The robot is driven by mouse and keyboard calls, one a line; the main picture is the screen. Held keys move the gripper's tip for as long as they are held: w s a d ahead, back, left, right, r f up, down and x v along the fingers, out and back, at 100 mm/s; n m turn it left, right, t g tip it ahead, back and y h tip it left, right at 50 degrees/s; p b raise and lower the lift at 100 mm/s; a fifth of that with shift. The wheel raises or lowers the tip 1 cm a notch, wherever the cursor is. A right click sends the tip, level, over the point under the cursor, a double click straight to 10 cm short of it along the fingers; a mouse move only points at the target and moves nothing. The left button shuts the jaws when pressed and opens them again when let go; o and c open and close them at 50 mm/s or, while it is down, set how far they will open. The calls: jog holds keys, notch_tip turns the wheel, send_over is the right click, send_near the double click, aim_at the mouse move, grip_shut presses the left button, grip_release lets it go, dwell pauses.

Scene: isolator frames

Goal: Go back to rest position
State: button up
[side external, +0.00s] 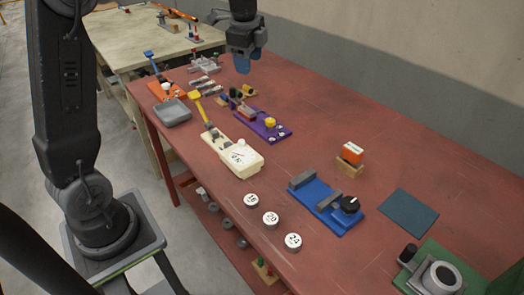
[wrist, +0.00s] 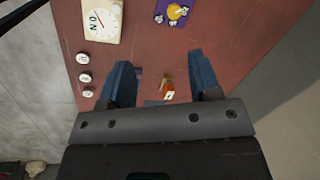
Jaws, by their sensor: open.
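My gripper (side external: 243,64) hangs in the air above the far part of the red table (side external: 340,130) in the side view, apart from everything on it. In the wrist view its two blue fingers (wrist: 164,75) are spread wide with nothing held between them. An orange and white block (side external: 352,153) sits on a small wooden stand in the side view. In the wrist view this block (wrist: 168,91) shows in the gap between the fingers, well below them. The fingers and wrist body hide part of the table there.
A cream meter (side external: 236,155), a purple fixture (side external: 264,125), a blue fixture (side external: 325,203), a grey tray (side external: 173,112) and three round white-topped pieces (side external: 270,220) stand on the table. A green fixture (side external: 440,272) is at the near right. The table's right rear is clear.

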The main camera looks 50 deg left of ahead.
jog(key=s+d+r+n+t, duration=0.25)
jog(key=s+d+n, duration=0.35)
jog(key=s+d, duration=0.5)
jog(key=s+d+f+n, duration=0.1)
jog(key=s+f+n, duration=0.1)
jog(key=s, duration=0.4)
jog(key=s+d+f+n+t+h, duration=0.1)
jog(key=s+d+f+n, duration=0.1)
jog(key=s+n, duration=0.2)
jog(key=s, duration=0.3)
jog(key=shift+n, duration=0.3)
